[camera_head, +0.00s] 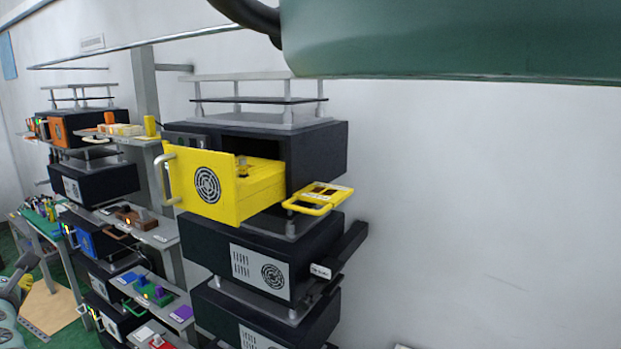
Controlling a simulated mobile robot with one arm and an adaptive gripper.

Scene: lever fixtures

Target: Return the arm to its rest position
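My gripper is not clearly in view. Pale and grey jointed parts are cut off at the lower left edge, and I cannot tell whether they belong to my arm. A yellow drawer (212,185) with a round black vent and a pale handle (165,177) stands pulled out of a black cabinet (319,155) in the middle rack. Nothing is seen touching the drawer or its handle.
A yellow-handled piece (317,198) sticks out beside the drawer. Below is another black unit (262,265). A second rack (92,185) with shelves and small coloured fixtures stands left. A large dark green body (450,38) fills the upper right. White wall is bare at right.

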